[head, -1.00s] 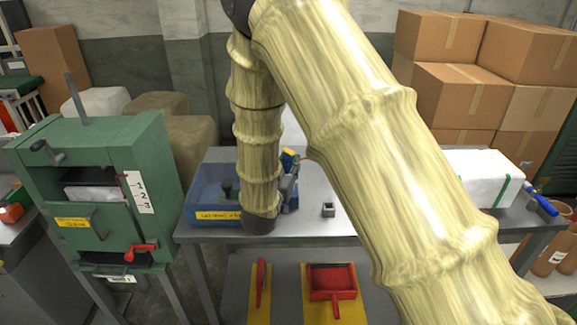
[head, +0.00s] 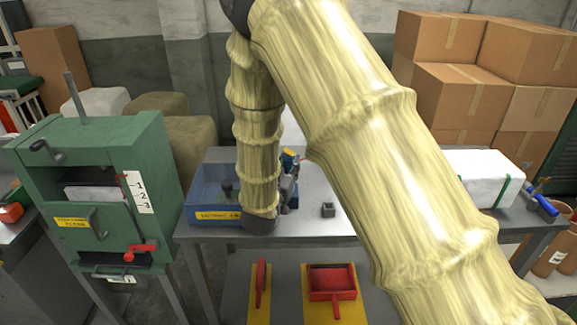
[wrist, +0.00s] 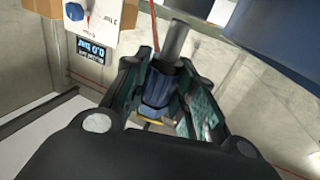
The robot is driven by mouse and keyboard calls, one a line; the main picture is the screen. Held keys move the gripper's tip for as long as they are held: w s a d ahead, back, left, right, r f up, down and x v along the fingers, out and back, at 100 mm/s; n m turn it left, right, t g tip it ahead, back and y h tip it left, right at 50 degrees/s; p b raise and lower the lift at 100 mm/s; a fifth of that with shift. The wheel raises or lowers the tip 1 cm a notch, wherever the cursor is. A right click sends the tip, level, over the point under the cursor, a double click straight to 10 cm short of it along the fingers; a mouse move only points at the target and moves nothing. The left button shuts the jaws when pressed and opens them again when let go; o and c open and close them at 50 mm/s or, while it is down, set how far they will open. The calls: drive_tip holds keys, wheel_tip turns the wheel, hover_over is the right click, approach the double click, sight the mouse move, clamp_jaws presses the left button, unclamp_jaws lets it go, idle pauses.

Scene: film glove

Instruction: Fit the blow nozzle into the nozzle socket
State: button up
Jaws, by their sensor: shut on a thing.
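In the wrist view the blow nozzle (wrist: 156,92), a dark blue body with a grey metal tube, sits between the fingers of my gripper (wrist: 165,100), which is shut on it. In the head view my gripper (head: 289,187) hangs above the metal table beside the blue bin, partly hidden by my arm. A blue and yellow part (head: 289,157) shows just above it. A small grey square block with a dark opening, apparently the nozzle socket (head: 328,210), stands on the table to the right of my gripper, apart from it. I cannot make out the socket in the wrist view.
The blue bin (head: 208,196) stands on the table's left end. The wrist view shows a box with a blue knob and a pressure display (wrist: 90,50). A white bundle (head: 485,178) lies at the table's right. A green cabinet (head: 150,185) stands left. A red dustpan (head: 332,285) is below.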

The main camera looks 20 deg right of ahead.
drive_tip(key=shift+f+b, duration=0.75)
drive_tip(key=shift+f, duration=0.4)
drive_tip(key=o, duration=1.1)
drive_tip(key=shift+o, duration=0.2)
drive_tip(key=v, duration=1.2)
drive_tip(key=shift+r, duration=0.1)
